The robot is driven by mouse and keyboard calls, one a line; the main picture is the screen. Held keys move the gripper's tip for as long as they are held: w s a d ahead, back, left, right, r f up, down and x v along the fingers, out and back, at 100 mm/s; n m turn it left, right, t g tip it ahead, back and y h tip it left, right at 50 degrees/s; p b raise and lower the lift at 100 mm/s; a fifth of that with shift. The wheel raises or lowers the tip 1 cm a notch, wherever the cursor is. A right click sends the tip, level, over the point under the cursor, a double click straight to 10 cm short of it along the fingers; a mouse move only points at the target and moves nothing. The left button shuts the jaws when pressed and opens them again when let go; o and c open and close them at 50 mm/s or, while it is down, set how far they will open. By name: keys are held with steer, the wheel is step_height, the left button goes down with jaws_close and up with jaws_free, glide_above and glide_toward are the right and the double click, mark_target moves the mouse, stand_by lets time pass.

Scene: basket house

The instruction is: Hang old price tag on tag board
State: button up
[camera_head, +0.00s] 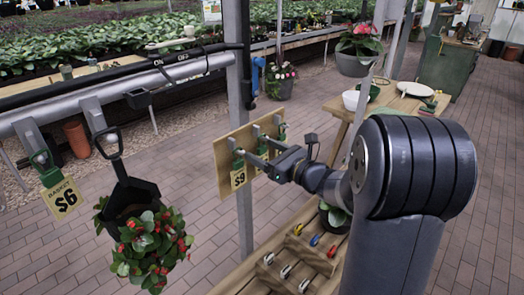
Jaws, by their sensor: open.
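The tag board (221,168) is a light wooden panel fixed to a grey post, with several hooks. A yellow $9 price tag (238,179) with a green clip hangs at its left hook. More green clips show behind my gripper, partly hidden. My gripper (252,151) is open in front of the board, its fingers pointing left towards the hooks. I cannot tell whether it touches the $9 tag. A yellow "BASKET $6" tag (65,198) with a green clip hangs from the rail at the left. Which tag is the old one is not marked.
A dark hanging basket (130,196) with red-flowered plants hangs from the rail (140,83). A wooden rack (300,255) with coloured-handled tools stands below the board. A wooden table (385,100) with a bowl stands behind my arm. Brick floor is clear between the basket and post.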

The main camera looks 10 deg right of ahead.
steer(key=b+v, duration=0.1)
steer(key=v, duration=0.8)
steer(key=shift+s+d, duration=0.15)
steer(key=p+x, duration=0.1)
steer(key=x, duration=0.6)
steer(key=p+x, duration=0.1)
steer(key=x, duration=0.2)
steer(key=shift+w+a+r+p, duration=0.2)
steer(key=shift+w+r+p, duration=0.15)
steer(key=shift+r, duration=0.05)
steer(key=shift+f, duration=0.1)
